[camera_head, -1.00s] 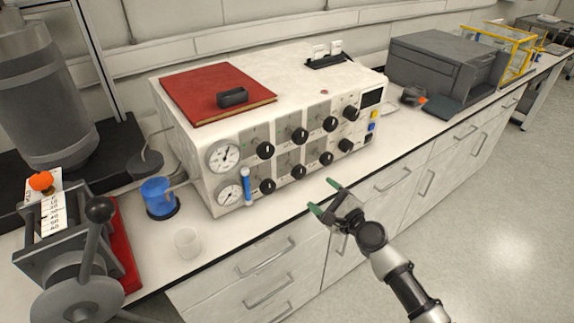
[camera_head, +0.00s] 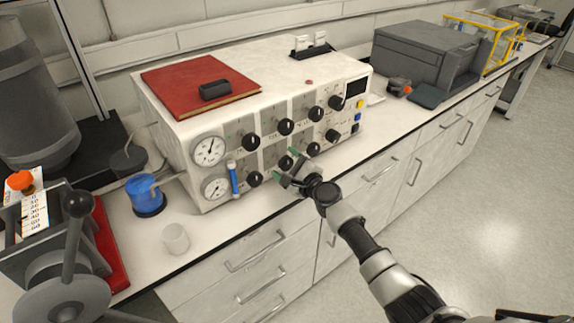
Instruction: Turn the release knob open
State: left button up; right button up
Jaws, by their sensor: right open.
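The white control box (camera_head: 187,125) stands on the bench with two rows of black knobs on its front. The upper row includes a left knob (camera_head: 250,142) and a middle knob (camera_head: 285,127). The lower row includes a left knob (camera_head: 254,178) and a knob farther right (camera_head: 313,149). I cannot tell which is the release knob. My right gripper (camera_head: 285,164) is open, its green fingertips at the lower row. A lower-row knob (camera_head: 286,162) shows between the fingertips, partly hidden; contact cannot be told. My left gripper is out of view.
Two gauges (camera_head: 209,151) and a blue tube (camera_head: 234,180) are on the box's left front. A red book (camera_head: 180,92) lies on top. A blue cup (camera_head: 146,197) and clear beaker (camera_head: 176,238) stand left of it. Bench room in front is narrow.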

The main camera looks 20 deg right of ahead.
jog(key=shift+c, duration=0.5)
jog(key=c, duration=0.8)
